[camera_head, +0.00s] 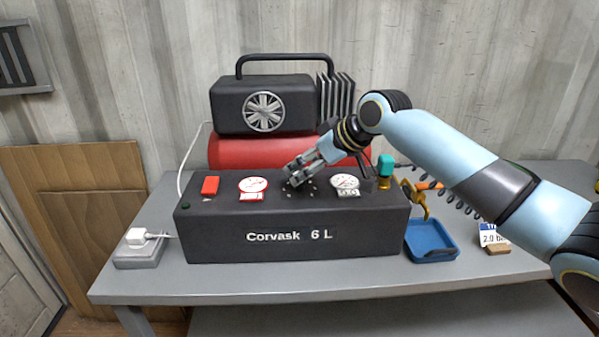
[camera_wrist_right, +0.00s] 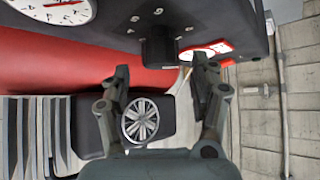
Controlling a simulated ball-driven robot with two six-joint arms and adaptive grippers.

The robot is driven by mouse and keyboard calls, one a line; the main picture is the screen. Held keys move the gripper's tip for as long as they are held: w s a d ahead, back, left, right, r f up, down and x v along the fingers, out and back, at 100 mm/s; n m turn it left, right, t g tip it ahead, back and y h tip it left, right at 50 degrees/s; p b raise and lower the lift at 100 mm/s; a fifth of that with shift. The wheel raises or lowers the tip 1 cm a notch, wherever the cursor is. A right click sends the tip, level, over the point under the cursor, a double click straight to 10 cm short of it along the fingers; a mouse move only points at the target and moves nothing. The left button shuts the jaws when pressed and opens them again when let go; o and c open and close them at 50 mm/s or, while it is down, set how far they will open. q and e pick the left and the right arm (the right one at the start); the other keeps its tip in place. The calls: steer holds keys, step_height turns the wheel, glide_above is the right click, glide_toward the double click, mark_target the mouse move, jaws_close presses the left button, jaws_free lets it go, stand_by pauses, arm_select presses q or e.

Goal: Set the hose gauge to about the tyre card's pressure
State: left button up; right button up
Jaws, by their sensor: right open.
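The black compressor panel (camera_head: 290,228), marked Corvask 6 L, stands on the bench. On its top, a white gauge (camera_head: 345,180) has a small plate that seems to read 0.0; a gauge with red markings (camera_head: 253,183) sits further left. The tyre card (camera_head: 493,234) at the right reads 2.0 bar, partly hidden by my arm. My right gripper (camera_head: 291,178) is open over the numbered dial between the gauges, hiding its knob in the head view. In the right wrist view the black knob (camera_wrist_right: 160,46) shows just beyond the parted fingertips (camera_wrist_right: 163,75), apparently not gripped. My left gripper is not in view.
A red switch (camera_head: 210,185) is at the panel's left. A teal-topped brass valve (camera_head: 386,168), coiled hose and orange fitting (camera_head: 430,185) are at its right. A blue tray (camera_head: 431,242) sits beside the panel. The red tank (camera_head: 230,152) and motor housing (camera_head: 245,108) stand behind.

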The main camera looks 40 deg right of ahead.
mark_target(300, 171)
steer(key=shift+x, duration=1.7)
steer(key=shift+c, duration=0.3)
